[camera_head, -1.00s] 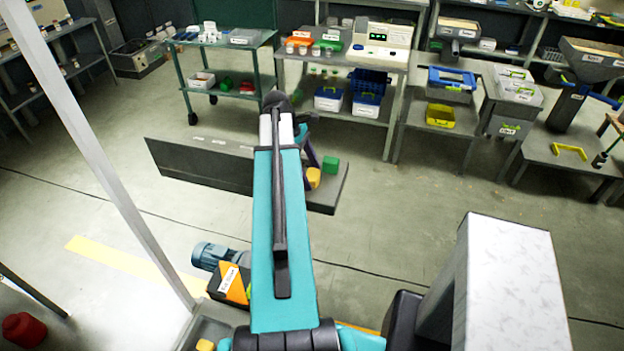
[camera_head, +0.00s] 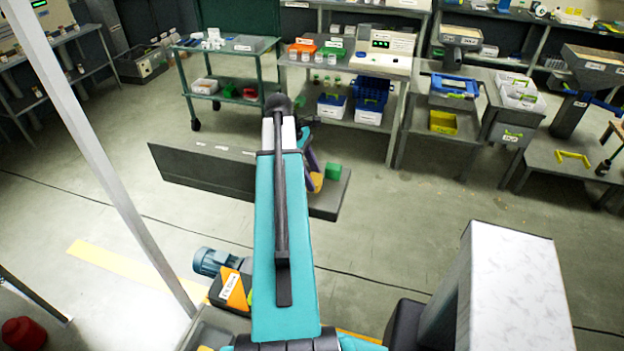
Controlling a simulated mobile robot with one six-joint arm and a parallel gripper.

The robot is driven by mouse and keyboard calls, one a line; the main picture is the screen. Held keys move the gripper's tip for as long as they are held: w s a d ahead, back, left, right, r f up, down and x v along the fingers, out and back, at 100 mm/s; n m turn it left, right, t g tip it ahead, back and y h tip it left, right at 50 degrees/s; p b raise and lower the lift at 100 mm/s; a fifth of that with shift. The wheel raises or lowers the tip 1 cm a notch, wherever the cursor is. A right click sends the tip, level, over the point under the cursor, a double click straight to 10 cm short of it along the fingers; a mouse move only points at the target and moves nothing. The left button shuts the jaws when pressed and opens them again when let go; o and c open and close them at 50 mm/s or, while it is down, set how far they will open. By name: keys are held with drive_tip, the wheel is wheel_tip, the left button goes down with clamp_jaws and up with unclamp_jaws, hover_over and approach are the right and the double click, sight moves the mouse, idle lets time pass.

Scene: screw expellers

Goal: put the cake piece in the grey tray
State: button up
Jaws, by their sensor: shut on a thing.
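I cannot make out the grey tray for certain.
A green block (camera_head: 333,171) stands on the bench just right of the fingers. A long dark panel (camera_head: 205,172) runs along the bench's left part. A blue motor (camera_head: 207,261) sits nearer, left of my arm. The floor right of the bench is free.

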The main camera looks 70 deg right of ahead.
wheel_tip(320, 180, up, 9)
drive_tip(key=b, duration=0.2)
drive_tip(key=shift+b, duration=0.35)
drive_tip(key=shift+s, duration=0.1)
idle(0.7)
